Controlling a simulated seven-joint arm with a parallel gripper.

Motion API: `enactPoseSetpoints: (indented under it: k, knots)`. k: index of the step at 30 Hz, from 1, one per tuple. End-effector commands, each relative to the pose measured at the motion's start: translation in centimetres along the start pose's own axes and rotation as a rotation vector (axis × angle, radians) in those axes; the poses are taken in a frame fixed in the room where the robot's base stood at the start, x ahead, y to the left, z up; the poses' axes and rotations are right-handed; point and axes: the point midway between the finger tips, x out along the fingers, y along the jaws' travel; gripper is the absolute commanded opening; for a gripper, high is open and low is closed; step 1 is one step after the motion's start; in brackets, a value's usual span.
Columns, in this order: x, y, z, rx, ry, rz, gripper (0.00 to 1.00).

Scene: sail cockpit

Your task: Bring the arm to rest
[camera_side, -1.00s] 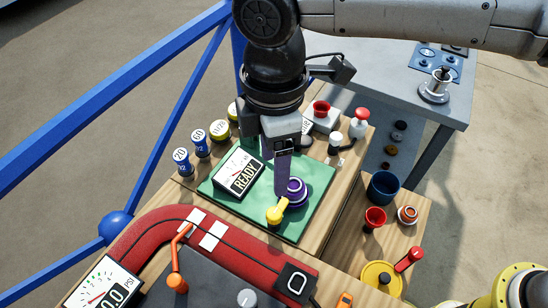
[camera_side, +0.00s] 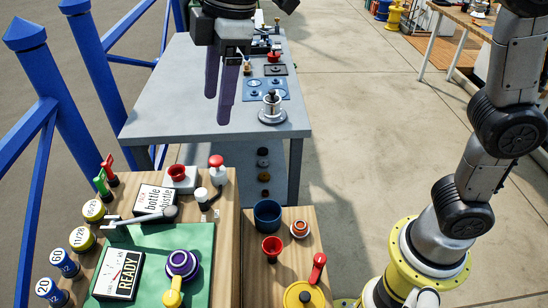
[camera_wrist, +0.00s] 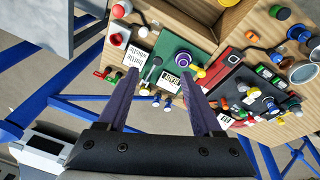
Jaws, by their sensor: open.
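My gripper (camera_side: 219,97) hangs in the air at the top of the side view, in front of the grey table. Its two purple fingers point down, stand apart and hold nothing. In the wrist view the open fingers (camera_wrist: 165,98) reach toward the wooden bench with the green mat (camera_wrist: 167,52). On the green mat (camera_side: 196,240) are the READY gauge (camera_side: 119,273), a purple round knob (camera_side: 182,265) and a yellow lever (camera_side: 173,291). The gripper is apart from all of these.
A grey table (camera_side: 180,115) stands behind the bench, with a metal post (camera_side: 271,107) and blue plates on it. Blue railings (camera_side: 60,80) run along the left. Open floor lies right of the grey table.

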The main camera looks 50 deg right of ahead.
Motion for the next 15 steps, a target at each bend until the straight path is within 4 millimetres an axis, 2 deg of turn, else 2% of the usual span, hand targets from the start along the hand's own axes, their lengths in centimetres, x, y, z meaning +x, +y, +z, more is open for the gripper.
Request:
enactPoseSetpoints:
  k: [1,4,7,11,15]
  knots:
    - [-1.5,0.6,3.0,0.072,0.017,0.028,0.67]
    - [-3.3,0.9,8.0,0.207,0.042,0.075,0.67]
    - [-4.3,0.2,12.9,0.347,0.067,0.123,0.67]
    - [-4.4,-1.9,18.7,0.537,0.100,0.186,0.67]
    - [-2.6,-5.2,24.1,0.748,0.136,0.249,0.67]
